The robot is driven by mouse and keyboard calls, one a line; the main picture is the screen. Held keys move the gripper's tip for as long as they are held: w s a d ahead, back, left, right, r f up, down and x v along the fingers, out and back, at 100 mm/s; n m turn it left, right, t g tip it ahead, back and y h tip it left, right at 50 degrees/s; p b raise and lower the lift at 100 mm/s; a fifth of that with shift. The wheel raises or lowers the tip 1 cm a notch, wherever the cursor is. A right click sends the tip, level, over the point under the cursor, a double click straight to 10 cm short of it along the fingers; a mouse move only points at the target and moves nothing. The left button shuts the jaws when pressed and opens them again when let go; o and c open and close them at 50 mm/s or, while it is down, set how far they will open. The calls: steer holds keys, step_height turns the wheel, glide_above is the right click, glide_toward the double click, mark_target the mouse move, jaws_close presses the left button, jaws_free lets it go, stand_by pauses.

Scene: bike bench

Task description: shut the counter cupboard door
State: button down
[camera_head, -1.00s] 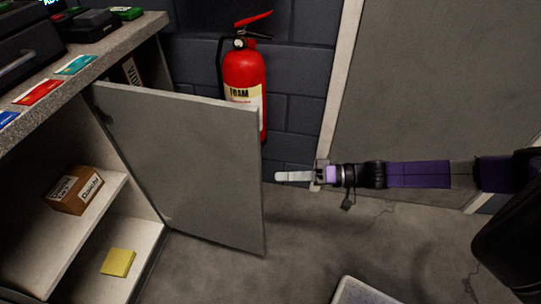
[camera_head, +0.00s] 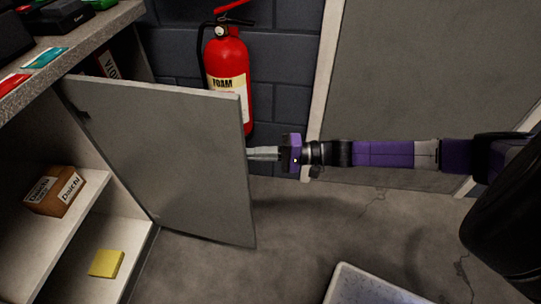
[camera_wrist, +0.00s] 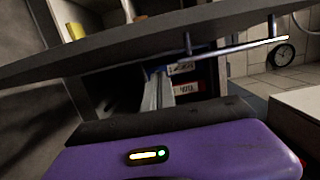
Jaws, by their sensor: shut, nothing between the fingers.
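The grey cupboard door (camera_head: 165,150) stands wide open, swung out from the counter cupboard (camera_head: 88,190) at the left of the head view. In the wrist view the door (camera_wrist: 110,58) crosses the upper part as a tilted slab, with a metal bar handle (camera_wrist: 235,48) on it. My gripper (camera_head: 252,153) is shut and empty, its fingertips at the door's free right edge. The fingers also show in the wrist view (camera_wrist: 157,90), below the door. I cannot tell whether they touch it.
The open cupboard shelves hold a brown box (camera_head: 54,190) and a yellow block (camera_head: 106,263). A red fire extinguisher (camera_head: 229,75) stands behind the door by the wall. A pale tray (camera_head: 372,287) lies on the floor at the bottom. The floor between door and tray is clear.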

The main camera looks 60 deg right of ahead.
mark_target(242, 166)
steer(key=a, duration=0.4)
steer(key=shift+a+b, duration=0.3)
steer(key=shift+b, duration=0.1)
steer(key=shift+a, duration=0.1)
